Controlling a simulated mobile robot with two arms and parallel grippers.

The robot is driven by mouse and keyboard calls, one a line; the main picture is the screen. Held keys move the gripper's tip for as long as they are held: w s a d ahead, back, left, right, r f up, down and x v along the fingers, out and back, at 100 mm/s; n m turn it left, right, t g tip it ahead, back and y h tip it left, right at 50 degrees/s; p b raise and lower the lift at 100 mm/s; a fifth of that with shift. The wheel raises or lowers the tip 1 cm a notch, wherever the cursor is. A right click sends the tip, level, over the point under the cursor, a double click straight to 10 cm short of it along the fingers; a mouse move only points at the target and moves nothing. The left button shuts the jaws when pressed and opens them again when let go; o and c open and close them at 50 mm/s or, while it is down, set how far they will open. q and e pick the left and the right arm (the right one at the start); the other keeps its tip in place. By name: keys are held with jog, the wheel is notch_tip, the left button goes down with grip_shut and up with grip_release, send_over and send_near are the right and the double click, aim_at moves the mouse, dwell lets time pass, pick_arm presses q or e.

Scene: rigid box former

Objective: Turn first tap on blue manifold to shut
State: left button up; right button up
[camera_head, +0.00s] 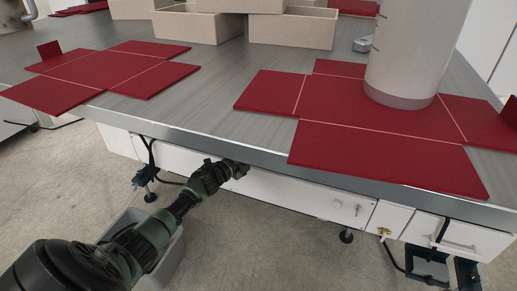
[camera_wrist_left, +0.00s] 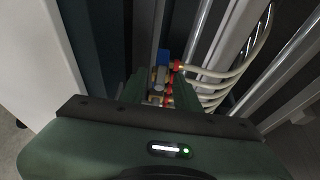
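The blue manifold (camera_wrist_left: 163,57) shows in the left wrist view, just beyond my left gripper. Small brass and grey fittings with red parts (camera_wrist_left: 177,66) sit along it, and white hoses leave it to the right. A grey tap-like part (camera_wrist_left: 159,78) lies between my left gripper's (camera_wrist_left: 160,88) two green fingers, which stand apart; I cannot tell whether they touch it. Which tap this is and its handle angle are unclear. In the head view my left gripper (camera_head: 236,169) reaches under the table's front edge, and the manifold is hidden there. My right gripper is not in view.
The table (camera_head: 225,122) carries flat red box blanks (camera_head: 390,150), beige boxes (camera_head: 292,28) and a large beige column (camera_head: 415,45). White panels (camera_head: 300,197) hang below its front edge. A grey bin (camera_head: 165,262) stands on the floor beneath my left arm.

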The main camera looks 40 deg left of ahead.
pick_arm(q)
jog(key=shift+s, duration=0.1)
jog(key=s+a+p, duration=0.1)
jog(key=s+p, duration=0.1)
jog(key=s, duration=0.5)
jog(key=shift+s+p, duration=0.3)
jog(key=shift+p, duration=0.1)
jog(key=shift+a, duration=0.1)
